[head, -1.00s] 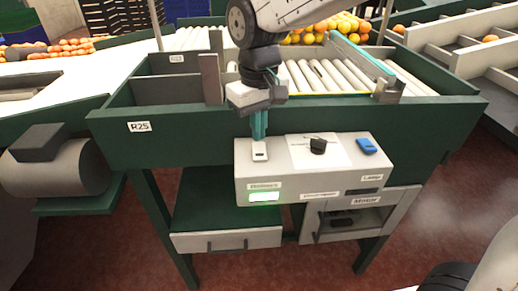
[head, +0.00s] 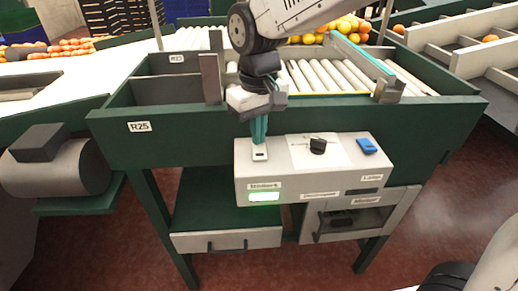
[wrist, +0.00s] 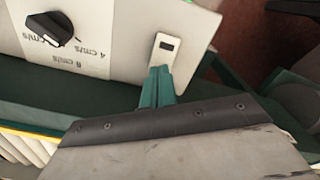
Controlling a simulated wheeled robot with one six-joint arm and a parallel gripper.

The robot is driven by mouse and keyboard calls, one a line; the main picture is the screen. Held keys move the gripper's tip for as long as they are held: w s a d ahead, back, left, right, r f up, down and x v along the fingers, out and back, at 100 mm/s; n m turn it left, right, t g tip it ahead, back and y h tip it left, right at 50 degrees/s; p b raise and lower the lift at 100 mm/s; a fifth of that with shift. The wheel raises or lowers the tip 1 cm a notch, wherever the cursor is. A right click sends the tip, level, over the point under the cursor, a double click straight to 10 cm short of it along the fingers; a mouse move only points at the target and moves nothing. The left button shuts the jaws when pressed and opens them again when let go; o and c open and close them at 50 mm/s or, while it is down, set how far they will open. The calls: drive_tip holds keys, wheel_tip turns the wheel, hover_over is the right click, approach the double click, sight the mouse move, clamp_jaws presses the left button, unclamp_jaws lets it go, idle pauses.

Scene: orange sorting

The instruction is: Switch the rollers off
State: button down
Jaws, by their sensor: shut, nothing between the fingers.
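The rollers switch (head: 260,153) is a small white plate with a dark rocker at the left end of the grey control box (head: 310,178). The green lamp (head: 264,197) below it, by the rollers label, is lit. The metal rollers (head: 322,76) lie behind the box.
A black knob (head: 318,146) and a blue switch (head: 367,146) sit farther right on the box. A grey post (head: 211,79) stands left of my gripper. Oranges (head: 345,27) lie behind the rollers.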

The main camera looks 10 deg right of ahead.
drive_tip(key=shift+f, duration=0.45)
drive_tip(key=shift+r, duration=3.5)
drive_tip(key=shift+s+d+f+g, duration=0.3)
drive_tip(key=shift+s+d+f, duration=0.5)
drive_tip(key=shift+s, duration=0.25)
drive_tip(key=s+d+f+m+t, duration=0.1)
drive_tip(key=s+d+m, duration=0.4)
drive_tip(key=s+d, duration=1.2)
drive_tip(key=shift+s+d+f+m+t, duration=0.25)
drive_tip(key=shift+d+t, duration=0.25)
drive_tip(key=shift+d, duration=0.65)
